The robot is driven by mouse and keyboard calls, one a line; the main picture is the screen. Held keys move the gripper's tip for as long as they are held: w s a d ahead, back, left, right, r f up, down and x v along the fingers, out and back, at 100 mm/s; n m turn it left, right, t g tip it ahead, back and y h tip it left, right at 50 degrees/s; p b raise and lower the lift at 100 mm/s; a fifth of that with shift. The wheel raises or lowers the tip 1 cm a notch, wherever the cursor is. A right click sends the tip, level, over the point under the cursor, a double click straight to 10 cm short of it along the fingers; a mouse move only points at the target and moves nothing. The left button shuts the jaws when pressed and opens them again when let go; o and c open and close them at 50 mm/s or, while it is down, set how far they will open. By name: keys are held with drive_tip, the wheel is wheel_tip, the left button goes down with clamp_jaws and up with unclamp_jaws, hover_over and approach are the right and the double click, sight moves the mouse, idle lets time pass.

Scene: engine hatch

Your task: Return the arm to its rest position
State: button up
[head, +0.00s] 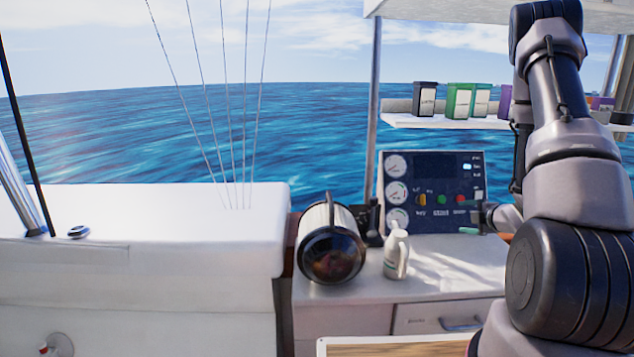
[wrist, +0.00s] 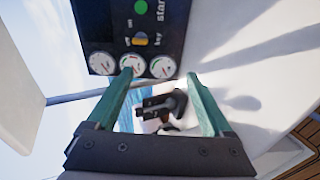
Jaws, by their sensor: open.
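My arm (head: 575,150) rises on the right of the head view and bends over at the top. My gripper shows in the wrist view (wrist: 160,102), with two green fingers spread apart and nothing between them held. In the head view the gripper (head: 470,222) is partly hidden behind my arm, near the right side of the control panel (head: 436,170). In the wrist view the panel (wrist: 145,40) with its gauges lies beyond the fingertips. A dark throttle lever (wrist: 165,105) shows between the fingers, farther off.
A white bottle (head: 396,252) and a large lamp-like cylinder (head: 331,250) stand on the white counter (head: 445,270). A shelf (head: 445,122) with several small boxes hangs above the panel. A white hatch box (head: 140,225) fills the left. The air above it holds only thin lines.

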drive_tip(key=s+a+r+m+g+h, duration=0.1)
drive_tip(key=s+a+r+m+h, duration=0.1)
drive_tip(key=r+m, duration=0.65)
drive_tip(key=s+a+r+m+g+h, duration=0.15)
drive_tip(key=r+m, duration=0.25)
drive_tip(key=r, duration=1)
drive_tip(key=s+a+r+m+g+y, duration=0.1)
drive_tip(key=s+a+r+m, duration=0.2)
drive_tip(key=s+a, duration=0.2)
drive_tip(key=s+a+r+m+g+y, duration=0.1)
drive_tip(key=s+a+r+m, duration=0.3)
drive_tip(key=s, duration=0.7)
drive_tip(key=s+a+r+m+g+y, duration=0.1)
drive_tip(key=s+a+r+m+y, duration=0.1)
drive_tip(key=s+a, duration=0.5)
drive_tip(key=shift+s+a+r+m, duration=0.15)
drive_tip(key=shift+s+r+m, duration=0.45)
drive_tip(key=shift+r+m, duration=0.15)
